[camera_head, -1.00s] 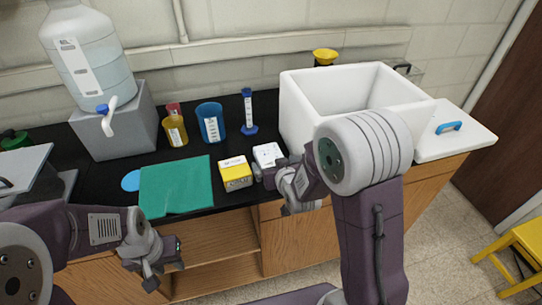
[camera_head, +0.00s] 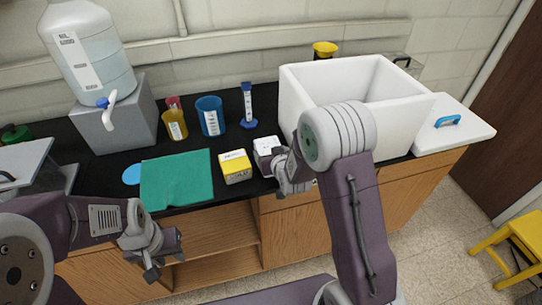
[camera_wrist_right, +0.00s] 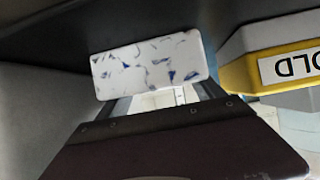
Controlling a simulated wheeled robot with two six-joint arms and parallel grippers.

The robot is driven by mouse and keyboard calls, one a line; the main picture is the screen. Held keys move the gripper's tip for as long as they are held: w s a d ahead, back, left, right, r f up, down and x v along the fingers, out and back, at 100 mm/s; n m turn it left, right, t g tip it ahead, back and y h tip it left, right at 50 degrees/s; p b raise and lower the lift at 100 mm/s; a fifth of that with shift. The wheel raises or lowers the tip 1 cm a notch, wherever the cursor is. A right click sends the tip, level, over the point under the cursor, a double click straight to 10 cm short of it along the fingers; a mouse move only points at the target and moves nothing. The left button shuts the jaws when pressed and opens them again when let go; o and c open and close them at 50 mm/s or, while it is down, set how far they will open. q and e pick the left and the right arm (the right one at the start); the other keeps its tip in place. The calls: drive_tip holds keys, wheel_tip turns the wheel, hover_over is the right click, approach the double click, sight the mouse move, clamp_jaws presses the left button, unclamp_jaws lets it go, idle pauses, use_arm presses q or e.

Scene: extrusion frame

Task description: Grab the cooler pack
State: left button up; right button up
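A small white block (camera_head: 266,145) with a dark mark on top lies near the counter's front edge. A yellow-and-white box (camera_head: 235,166) stands just left of it. I cannot tell for sure which is the cooler pack. In the right wrist view the white block (camera_wrist_right: 150,65) shows a face with blue specks, and the yellow box (camera_wrist_right: 285,70) carries a label ending in "OLD", upside down. My right gripper (camera_head: 277,165) is at the white block's front right, fingers apart; their tips are hidden by it. My left gripper (camera_head: 168,256) is open and empty, in front of the counter.
A green cloth (camera_head: 177,180) lies left of the boxes. A yellow cup (camera_head: 175,125), blue cup (camera_head: 211,117) and blue-based cylinder (camera_head: 248,108) stand behind. A white open cooler (camera_head: 350,120) stands right, its lid (camera_head: 455,135) beside it. A water jug (camera_head: 90,50) is back left.

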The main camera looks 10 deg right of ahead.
drive_tip(key=shift+c, duration=1.4)
wheel_tip(320, 180, up, 10)
drive_tip(key=shift+r+p, duration=0.1)
drive_tip(key=shift+p, duration=0.35)
